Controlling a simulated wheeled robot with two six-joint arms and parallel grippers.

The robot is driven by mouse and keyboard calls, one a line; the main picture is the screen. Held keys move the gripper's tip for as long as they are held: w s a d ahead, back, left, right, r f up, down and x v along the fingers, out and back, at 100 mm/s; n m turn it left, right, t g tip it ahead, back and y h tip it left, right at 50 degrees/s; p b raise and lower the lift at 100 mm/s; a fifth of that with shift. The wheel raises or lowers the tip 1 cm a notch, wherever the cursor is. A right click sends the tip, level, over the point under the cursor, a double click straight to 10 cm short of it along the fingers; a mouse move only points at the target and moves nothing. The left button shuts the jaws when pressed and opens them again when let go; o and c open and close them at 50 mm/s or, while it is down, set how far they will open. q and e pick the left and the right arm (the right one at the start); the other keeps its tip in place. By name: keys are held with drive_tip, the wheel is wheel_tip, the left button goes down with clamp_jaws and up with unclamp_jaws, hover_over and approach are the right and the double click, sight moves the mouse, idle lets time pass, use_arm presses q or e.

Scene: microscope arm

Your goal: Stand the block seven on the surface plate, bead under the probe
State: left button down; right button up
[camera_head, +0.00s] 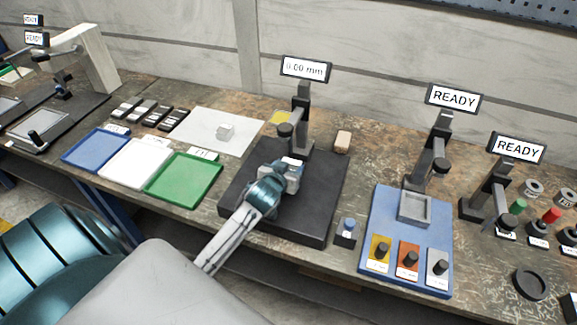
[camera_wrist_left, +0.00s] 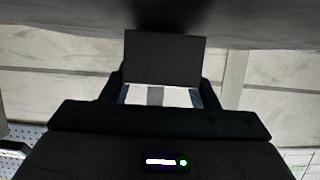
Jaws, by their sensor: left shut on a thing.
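The dark surface plate (camera_head: 318,208) lies in the middle of the bench in the head view. The probe stand (camera_head: 302,112) rises at its back, with the probe head (camera_head: 286,130) over the plate and a display (camera_head: 304,69) reading 0.00 mm. My left gripper (camera_head: 291,174) is over the plate, just in front of the probe, and shut on a small light grey block. Fingers hide much of it; I see no number or bead. In the left wrist view a dark square face (camera_wrist_left: 163,60) shows between the fingers. Whether the block touches the plate is unclear. My right gripper is out of view.
Blue (camera_head: 96,150), white (camera_head: 135,165) and green (camera_head: 183,181) trays lie left of the plate. A pale block (camera_head: 225,131) sits on a white sheet (camera_head: 195,134). A tan block (camera_head: 342,141) stands right of the probe. A blue station (camera_head: 410,235) with knobs lies further right.

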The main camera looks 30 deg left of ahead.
use_arm(q)
drive_tip(key=shift+f, duration=0.1)
drive_tip(key=c, duration=0.5)
unclamp_jaws()
drive_tip(key=shift+s+f, duration=0.1)
drive_tip(key=shift+f, duration=0.15)
drive_tip(key=shift+r, duration=0.1)
drive_tip(key=v, duration=0.4)
drive_tip(key=b+v, duration=0.1)
drive_tip(key=v, duration=0.3)
drive_tip(key=r+b+v, duration=0.1)
drive_tip(key=v, duration=0.3)
drive_tip(key=shift+w+f, duration=0.1)
drive_tip(key=shift+w, duration=0.15)
drive_tip(key=shift+s+d+r, duration=0.1)
drive_tip(key=shift+s+r, duration=0.1)
drive_tip(key=shift+s, duration=0.05)
